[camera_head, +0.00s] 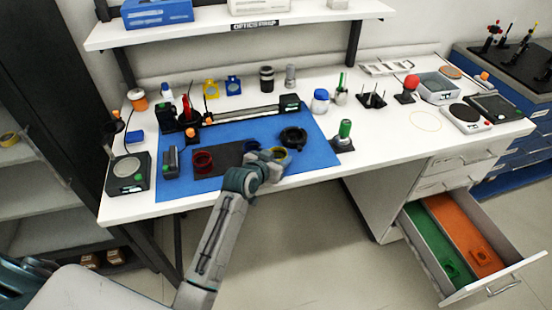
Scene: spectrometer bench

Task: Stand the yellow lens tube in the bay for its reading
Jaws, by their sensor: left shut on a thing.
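The yellow lens tube (281,153) shows as a yellow ring at the tip of my left gripper (271,159), at the front right of the blue mat (312,154). My left gripper is shut on it and hides much of it. I cannot tell whether the tube touches the mat. A red tube (203,160) stands on a dark plate (226,158) to the left. A blue ring-shaped piece (251,146) is partly visible behind the gripper. A black round holder (292,138) stands just behind the yellow tube. I cannot tell for certain which part is the bay. My right gripper is not in view.
A black rail (240,114) runs along the back of the mat. A green-topped piece (344,134) stands to the right. A scale (128,175) sits at the left. The bench is clear at centre right (385,130). An open drawer (470,245) juts out below right.

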